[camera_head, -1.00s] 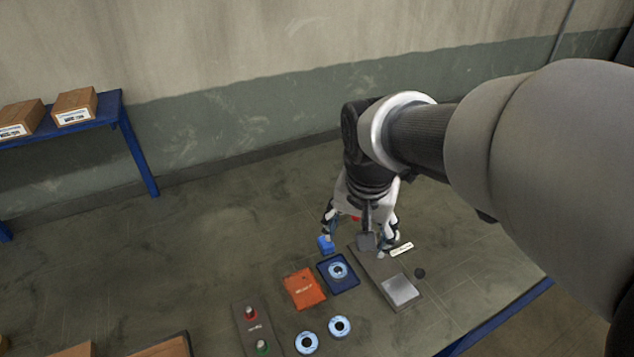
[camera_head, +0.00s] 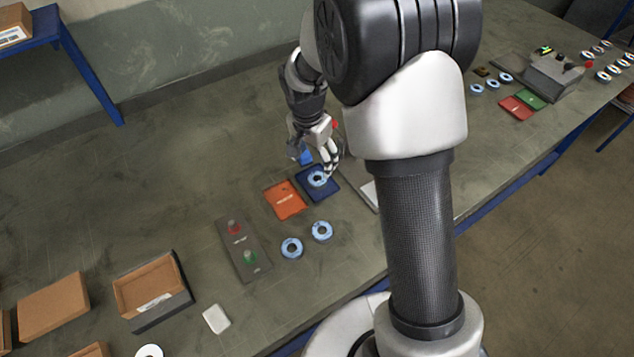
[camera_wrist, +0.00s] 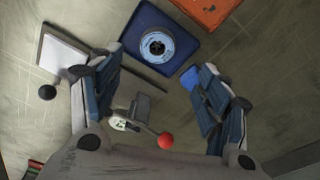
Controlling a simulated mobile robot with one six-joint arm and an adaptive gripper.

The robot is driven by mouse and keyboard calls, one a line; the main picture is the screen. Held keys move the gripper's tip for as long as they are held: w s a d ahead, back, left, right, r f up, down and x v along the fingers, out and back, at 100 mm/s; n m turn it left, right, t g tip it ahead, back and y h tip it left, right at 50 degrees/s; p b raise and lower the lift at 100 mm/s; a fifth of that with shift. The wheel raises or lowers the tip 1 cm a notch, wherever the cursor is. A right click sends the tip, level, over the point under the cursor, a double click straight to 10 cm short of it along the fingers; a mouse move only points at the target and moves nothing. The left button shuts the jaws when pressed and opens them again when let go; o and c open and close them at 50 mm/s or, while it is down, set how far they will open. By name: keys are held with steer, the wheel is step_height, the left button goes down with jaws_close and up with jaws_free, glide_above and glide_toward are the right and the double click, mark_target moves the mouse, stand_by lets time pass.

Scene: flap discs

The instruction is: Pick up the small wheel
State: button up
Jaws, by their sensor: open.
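Several pale-blue ring-shaped wheels are in view, and I cannot tell by size which one is the small wheel. One wheel (camera_head: 318,178) lies on a dark blue square tray (camera_head: 329,191). It also shows in the wrist view (camera_wrist: 157,46), on the blue tray (camera_wrist: 187,52). Two more wheels, one on the left (camera_head: 291,248) and one on the right (camera_head: 322,231), lie on the table in front of the trays. My gripper (camera_head: 317,163) is open and empty, close to the far side of the tray. In the wrist view its spread fingers (camera_wrist: 158,62) stand either side of the wheel, apart from it.
An orange tray (camera_head: 286,200) lies left of the blue one. A small blue block (camera_wrist: 188,78) is by my right finger. A button panel (camera_head: 242,250) stands front left.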

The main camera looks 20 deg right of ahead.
mark_target(317, 175)
step_height(317, 175, down, 3)
steer(key=shift+w+d+r, duration=0.1)
steer(key=shift+d+r, duration=0.05)
steer(key=f+b, duration=0.2)
steer(key=f, duration=0.3)
steer(key=shift+d+f+b, duration=0.1)
steer(key=shift+d+b, duration=0.15)
steer(key=shift+b, duration=0.15)
steer(key=shift+c, duration=0.6)
steer(key=c, duration=1.1)
